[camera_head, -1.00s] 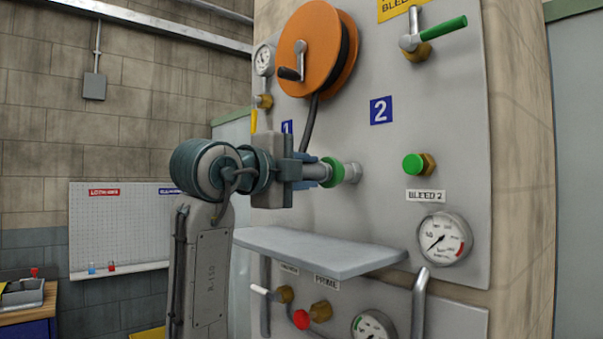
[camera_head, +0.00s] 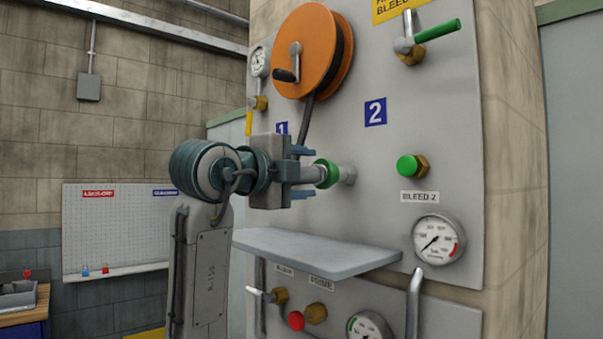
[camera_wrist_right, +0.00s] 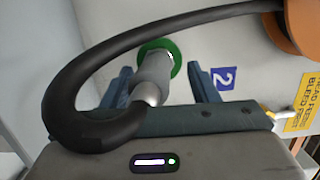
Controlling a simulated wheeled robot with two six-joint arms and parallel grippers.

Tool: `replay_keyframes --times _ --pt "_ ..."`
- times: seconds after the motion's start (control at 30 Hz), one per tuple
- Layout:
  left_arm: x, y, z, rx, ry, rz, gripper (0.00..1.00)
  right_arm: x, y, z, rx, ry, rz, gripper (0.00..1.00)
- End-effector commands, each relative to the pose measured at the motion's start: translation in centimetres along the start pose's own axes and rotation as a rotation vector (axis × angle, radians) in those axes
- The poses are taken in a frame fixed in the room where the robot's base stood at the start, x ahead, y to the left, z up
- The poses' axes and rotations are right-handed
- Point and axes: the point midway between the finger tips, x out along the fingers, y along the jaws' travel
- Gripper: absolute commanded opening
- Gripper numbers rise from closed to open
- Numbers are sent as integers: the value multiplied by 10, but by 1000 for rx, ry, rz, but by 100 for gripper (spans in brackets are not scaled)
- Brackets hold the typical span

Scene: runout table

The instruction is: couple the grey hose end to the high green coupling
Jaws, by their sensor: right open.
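The high green coupling (camera_head: 327,174) is a green ring on a silver stub on the grey panel; it also shows in the wrist view (camera_wrist_right: 170,52). The grey hose end (camera_wrist_right: 152,76) is in line with it and meets the green ring; the wrist view does not show how deep it sits. My right gripper (camera_head: 304,172) is open, with one blue finger on each side of the hose end and visible gaps in the wrist view. The black hose (camera_wrist_right: 62,75) loops from the hose end back towards the orange reel. My left gripper is in neither view.
The orange reel (camera_head: 305,45) is above the coupling. A grey shelf (camera_head: 315,252) juts out below my right gripper. To the right are a green knob (camera_head: 407,166), a gauge (camera_head: 439,239) and a green-handled valve (camera_head: 437,31).

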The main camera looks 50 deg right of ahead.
Motion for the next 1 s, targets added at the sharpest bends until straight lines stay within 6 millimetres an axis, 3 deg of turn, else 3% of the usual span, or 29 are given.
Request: replay_keyframes --times 0.23,0.7,1.0 --pt "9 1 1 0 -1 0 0 -18 3 1 1 -5 2 54" --pt "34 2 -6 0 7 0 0 -95 2 1 -1 -4 0 54" --pt "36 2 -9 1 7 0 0 -110 0 0 1 0 -2 54"
